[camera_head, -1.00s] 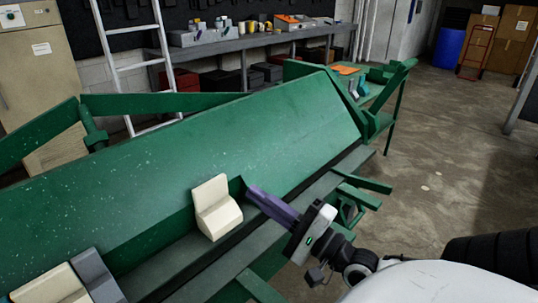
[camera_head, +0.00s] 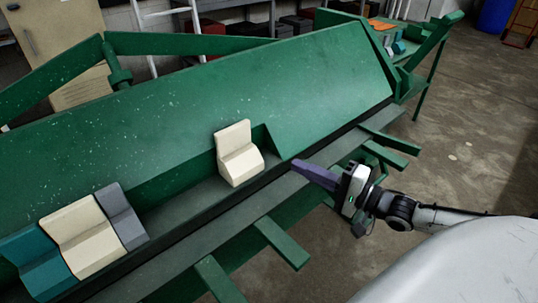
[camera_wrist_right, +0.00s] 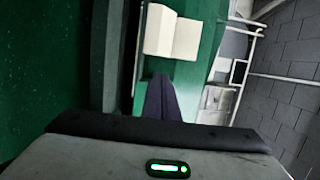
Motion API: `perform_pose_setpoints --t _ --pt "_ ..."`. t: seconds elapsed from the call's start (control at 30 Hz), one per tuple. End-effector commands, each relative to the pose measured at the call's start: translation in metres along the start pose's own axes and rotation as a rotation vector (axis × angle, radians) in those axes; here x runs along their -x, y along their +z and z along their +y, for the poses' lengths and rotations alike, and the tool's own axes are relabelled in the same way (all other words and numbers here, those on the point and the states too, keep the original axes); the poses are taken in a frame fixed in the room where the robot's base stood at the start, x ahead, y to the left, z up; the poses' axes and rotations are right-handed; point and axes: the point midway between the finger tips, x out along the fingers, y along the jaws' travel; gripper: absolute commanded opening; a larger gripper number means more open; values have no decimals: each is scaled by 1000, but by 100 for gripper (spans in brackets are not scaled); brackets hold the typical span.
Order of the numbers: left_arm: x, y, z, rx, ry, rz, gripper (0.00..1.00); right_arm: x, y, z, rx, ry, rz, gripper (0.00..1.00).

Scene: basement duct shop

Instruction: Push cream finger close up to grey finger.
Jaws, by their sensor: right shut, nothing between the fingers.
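The cream finger (camera_head: 238,155), a single stepped block, stands upright on the green machine's ledge, apart from the other blocks. The grey finger (camera_head: 122,215) stands farther left on the same ledge, with a clear gap between them. My right gripper (camera_head: 297,165) is shut and empty, its purple fingers pointing left toward the cream finger's right side, with a small gap. In the right wrist view the cream finger (camera_wrist_right: 172,33) shows just beyond the shut fingertips (camera_wrist_right: 162,78). My left gripper is not in view.
A second cream block (camera_head: 82,235) sits against the grey finger's left side, with a teal block (camera_head: 38,262) left of it. The sloped green plate (camera_head: 200,95) rises behind the ledge. Green bars (camera_head: 282,243) stick out in front.

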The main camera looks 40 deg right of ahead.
Motion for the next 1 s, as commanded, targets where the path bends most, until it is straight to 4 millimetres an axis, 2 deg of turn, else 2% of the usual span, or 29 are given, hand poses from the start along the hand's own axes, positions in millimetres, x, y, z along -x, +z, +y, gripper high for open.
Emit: perform_pose_setpoints --t 0.3,0.6,0.8,1.0 --pt "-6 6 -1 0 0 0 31 -50 0 -1 1 -5 0 0" --pt "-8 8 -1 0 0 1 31 -90 0 -1 0 -3 1 0" --pt "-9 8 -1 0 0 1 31 -102 0 0 -1 0 1 0" --pt "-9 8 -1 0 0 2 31 -105 0 0 0 1 0 0"
